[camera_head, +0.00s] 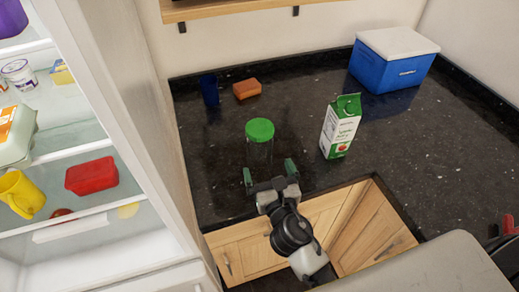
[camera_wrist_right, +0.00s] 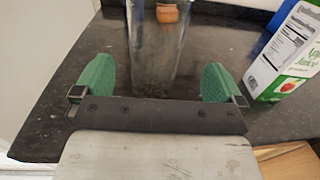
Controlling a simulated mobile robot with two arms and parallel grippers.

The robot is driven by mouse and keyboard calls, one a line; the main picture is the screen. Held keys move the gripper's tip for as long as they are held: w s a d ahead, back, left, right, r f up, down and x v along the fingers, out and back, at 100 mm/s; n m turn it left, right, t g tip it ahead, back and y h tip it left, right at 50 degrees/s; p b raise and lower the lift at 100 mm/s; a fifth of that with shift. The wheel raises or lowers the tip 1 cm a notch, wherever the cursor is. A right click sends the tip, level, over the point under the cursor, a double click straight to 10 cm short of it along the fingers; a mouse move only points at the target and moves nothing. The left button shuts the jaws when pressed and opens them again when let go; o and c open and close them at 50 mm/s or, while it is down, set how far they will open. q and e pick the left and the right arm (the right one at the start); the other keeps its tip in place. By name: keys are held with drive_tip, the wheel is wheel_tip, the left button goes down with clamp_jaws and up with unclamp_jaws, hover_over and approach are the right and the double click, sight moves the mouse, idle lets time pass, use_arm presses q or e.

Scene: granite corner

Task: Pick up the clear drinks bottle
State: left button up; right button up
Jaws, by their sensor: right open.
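The clear drinks bottle (camera_head: 258,154) has a green lid and stands upright on the dark granite counter. In the right wrist view its clear body (camera_wrist_right: 158,50) shows just ahead, between the two green fingers; its lid is out of that view. My right gripper (camera_head: 269,171) is open and empty at the counter's front edge, on the near side of the bottle. Its fingers (camera_wrist_right: 157,78) are spread wider than the bottle, and I see no contact. My left gripper is not in view.
A green-and-white juice carton (camera_head: 340,127) stands right of the bottle. Behind are a dark blue cup (camera_head: 209,90), an orange block (camera_head: 247,89) and a blue cooler (camera_head: 391,70). An open fridge (camera_head: 85,135) stands left. The counter between bottle and cooler is mostly clear.

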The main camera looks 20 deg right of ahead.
sight(263, 160)
drive_tip(key=shift+w, duration=0.85)
drive_tip(key=w+p, duration=0.1)
drive_tip(key=w, duration=0.1)
drive_tip(key=w+r+p, duration=0.1)
drive_tip(key=w, duration=0.1)
drive_tip(key=shift+w+a+r, duration=0.1)
drive_tip(key=shift+w+a, duration=0.05)
drive_tip(key=shift+w, duration=0.45)
drive_tip(key=shift+s, duration=0.15)
drive_tip(key=shift+c, duration=1.1)
drive_tip(key=c, duration=0.7)
drive_tip(key=shift+c, duration=1.3)
